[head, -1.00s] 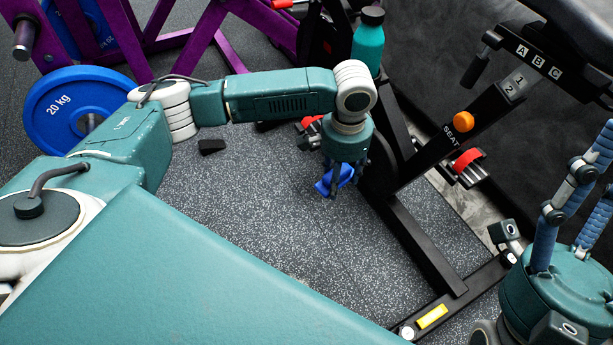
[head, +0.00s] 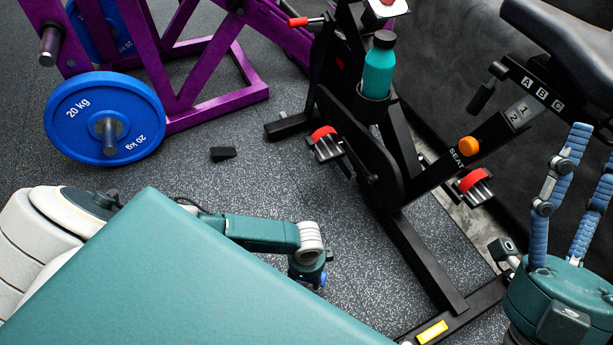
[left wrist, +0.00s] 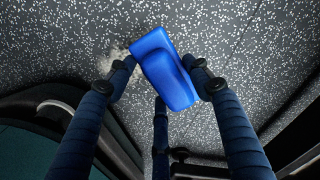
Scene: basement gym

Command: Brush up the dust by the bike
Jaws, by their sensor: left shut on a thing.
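My left gripper (head: 309,274) is low over the floor, left of the bike's frame. It is shut on a blue brush (left wrist: 167,72), whose smooth back faces the left wrist camera between the fingers. Only a small blue bit of the brush (head: 323,281) shows in the head view; its bristles are hidden. A pale, dusty patch (left wrist: 113,56) lies on the speckled floor beside the brush in the left wrist view. The exercise bike (head: 425,256) is black with red pedals. My right gripper (head: 592,150) is at the right edge, fingers up, spread and empty.
A purple rack (head: 217,100) with a blue 20 kg plate (head: 75,128) stands at the back left. A small black wedge (head: 223,153) lies on the floor. A teal bottle (head: 379,70) sits on the bike. Floor between rack and bike is mostly clear.

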